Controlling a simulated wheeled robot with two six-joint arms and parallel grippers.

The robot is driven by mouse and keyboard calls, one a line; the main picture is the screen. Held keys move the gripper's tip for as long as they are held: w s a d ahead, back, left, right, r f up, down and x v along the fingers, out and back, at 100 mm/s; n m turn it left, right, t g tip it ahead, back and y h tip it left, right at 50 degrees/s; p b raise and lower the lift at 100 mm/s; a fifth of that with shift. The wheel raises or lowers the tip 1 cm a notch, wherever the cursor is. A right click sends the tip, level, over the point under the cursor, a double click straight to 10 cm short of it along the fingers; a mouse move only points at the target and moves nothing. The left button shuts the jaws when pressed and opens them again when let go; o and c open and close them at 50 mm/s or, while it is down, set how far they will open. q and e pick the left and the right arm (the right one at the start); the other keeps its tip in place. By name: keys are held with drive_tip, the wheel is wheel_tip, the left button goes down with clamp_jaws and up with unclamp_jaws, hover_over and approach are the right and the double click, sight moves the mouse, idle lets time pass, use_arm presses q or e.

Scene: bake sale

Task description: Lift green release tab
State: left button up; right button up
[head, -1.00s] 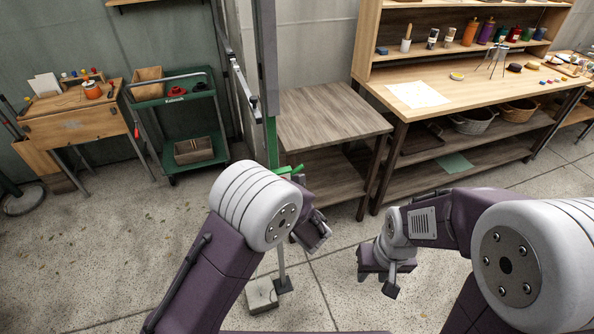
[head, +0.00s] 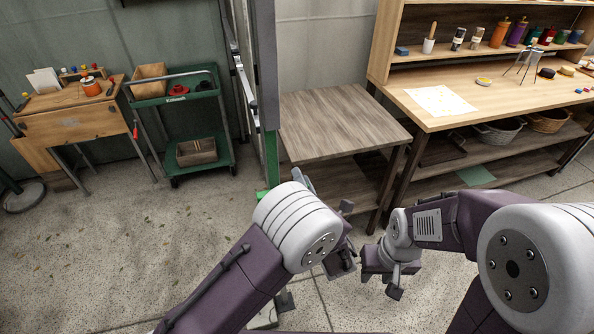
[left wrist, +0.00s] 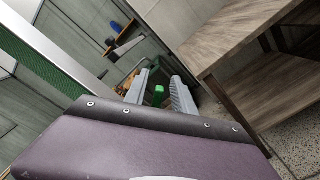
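In the head view a bit of green (head: 262,195) shows beside the post, partly hidden by my left arm.
A grey post with a green lower part (head: 271,155) stands before a wooden table (head: 340,120). A green cart (head: 178,96) and wooden desk (head: 70,125) are at left. A workbench (head: 470,110) is at right.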

use_arm(q)
drive_tip(key=shift+w+r, duration=0.1)
drive_tip(key=shift+w, duration=0.05)
drive_tip(key=shift+r, duration=0.1)
drive_tip(key=c, duration=0.4)
clamp_jaws()
drive_tip(key=shift+a+r+n, duration=0.15)
drive_tip(key=shift+n, duration=0.55)
drive_tip(key=shift+o, duration=1.5)
unclamp_jaws()
drive_tip(key=shift+o, duration=0.5)
drive_tip(key=shift+a, duration=0.1)
use_arm(e)
drive_tip(key=shift+w, duration=0.1)
